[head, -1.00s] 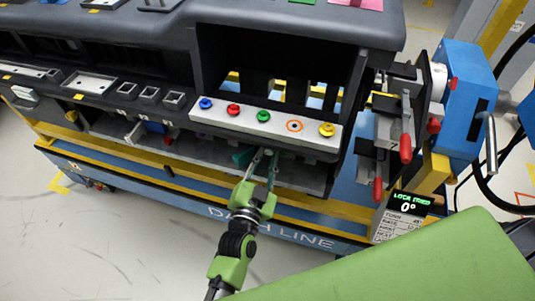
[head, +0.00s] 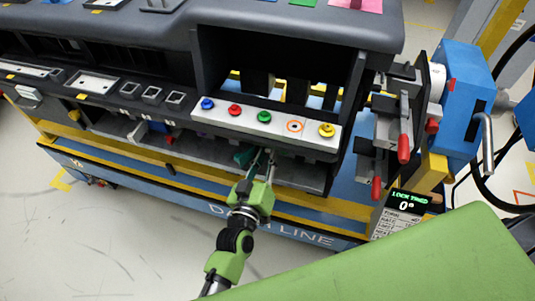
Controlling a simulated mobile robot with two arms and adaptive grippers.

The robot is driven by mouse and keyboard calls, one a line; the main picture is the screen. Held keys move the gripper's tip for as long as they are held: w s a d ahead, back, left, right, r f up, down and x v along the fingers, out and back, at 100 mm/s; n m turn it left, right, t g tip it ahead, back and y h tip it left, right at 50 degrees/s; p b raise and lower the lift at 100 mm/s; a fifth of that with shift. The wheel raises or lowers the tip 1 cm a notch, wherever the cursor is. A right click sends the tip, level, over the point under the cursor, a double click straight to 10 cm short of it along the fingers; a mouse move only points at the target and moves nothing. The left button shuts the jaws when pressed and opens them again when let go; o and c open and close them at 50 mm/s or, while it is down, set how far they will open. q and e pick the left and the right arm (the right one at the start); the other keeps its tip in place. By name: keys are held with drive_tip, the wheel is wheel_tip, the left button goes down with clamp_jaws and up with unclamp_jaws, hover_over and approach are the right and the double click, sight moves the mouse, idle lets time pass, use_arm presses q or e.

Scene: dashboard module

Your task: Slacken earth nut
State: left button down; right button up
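A pale terminal strip (head: 215,119) runs across the front of the dashboard opening. On it are a blue nut (head: 207,104), a red nut (head: 235,110), a green nut (head: 264,117), an orange ring with a dark centre (head: 294,126) and a yellow nut (head: 327,130). No label marks which is earth. My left gripper (head: 264,157) is below the strip, under the green nut and apart from it. Its fingers point up into the shadowed lower shelf. A dark teal piece (head: 243,156) is beside the fingertips. Whether the fingers hold anything is unclear. My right gripper is out of view.
The lower shelf (head: 300,174) lies under the strip. A large green panel (head: 400,260) fills the lower right. Floor is clear at lower left.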

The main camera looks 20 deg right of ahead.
use_arm(q)
drive_tip(key=n, duration=0.3)
drive_tip(key=shift+n, duration=0.3)
drive_tip(key=n+b, duration=0.1)
drive_tip(key=n, duration=0.3)
drive_tip(key=shift+a+n+h, duration=0.1)
drive_tip(key=shift+n+h, duration=0.2)
drive_tip(key=n+b, duration=0.1)
drive_tip(key=n, duration=0.3)
drive_tip(key=shift+w+f+b, duration=0.1)
drive_tip(key=shift+f+b, duration=0.05)
drive_tip(key=shift+b, duration=0.25)
drive_tip(key=shift+n+b, duration=0.45)
drive_tip(key=shift+n, duration=1.55)
drive_tip(key=c, duration=2.1)
unclamp_jaws()
